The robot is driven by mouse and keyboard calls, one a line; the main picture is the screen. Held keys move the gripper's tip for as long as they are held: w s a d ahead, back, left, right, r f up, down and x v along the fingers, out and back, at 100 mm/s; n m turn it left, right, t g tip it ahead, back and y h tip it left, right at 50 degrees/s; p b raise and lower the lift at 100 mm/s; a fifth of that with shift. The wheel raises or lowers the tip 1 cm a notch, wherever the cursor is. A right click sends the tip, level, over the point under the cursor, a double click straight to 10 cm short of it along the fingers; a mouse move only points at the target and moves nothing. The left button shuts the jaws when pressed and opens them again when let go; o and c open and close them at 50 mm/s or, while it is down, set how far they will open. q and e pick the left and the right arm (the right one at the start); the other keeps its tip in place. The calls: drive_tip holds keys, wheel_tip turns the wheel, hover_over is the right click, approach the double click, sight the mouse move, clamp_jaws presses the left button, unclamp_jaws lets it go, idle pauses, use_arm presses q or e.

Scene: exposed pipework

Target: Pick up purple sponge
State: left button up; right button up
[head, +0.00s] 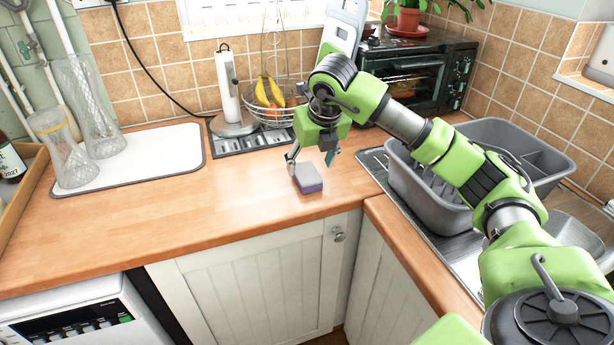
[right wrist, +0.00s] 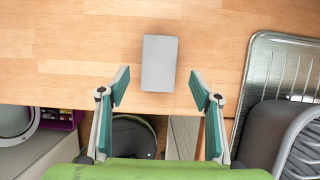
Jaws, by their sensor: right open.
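The purple sponge (head: 308,179) lies on the wooden counter (head: 230,205) near its front edge, left of the sink. In the right wrist view the sponge (right wrist: 159,62) shows its greyish top, just ahead of the fingertips and centred between them. My right gripper (head: 312,160) is directly over the sponge in the head view, pointing down. Its teal-padded fingers are spread wide and empty; they also show in the right wrist view (right wrist: 160,88). Whether a finger touches the sponge cannot be told. My left gripper is not in view.
A grey dish rack (head: 410,180) stands at the sink to the right. Behind are a wire fruit basket (head: 270,108), a paper towel holder (head: 232,120) and a toaster oven (head: 420,75). A white mat (head: 165,155) with glass vases lies at left. The counter left of the sponge is clear.

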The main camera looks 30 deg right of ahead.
sight(307, 173)
drive_tip(key=shift+p+x, duration=0.45)
drive_tip(key=shift+x, duration=1.8)
drive_tip(key=shift+w, duration=0.2)
drive_tip(key=shift+s, duration=0.1)
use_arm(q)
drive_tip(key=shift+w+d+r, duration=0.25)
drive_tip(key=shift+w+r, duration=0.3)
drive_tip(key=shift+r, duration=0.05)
use_arm(e)
drive_tip(key=c, duration=1)
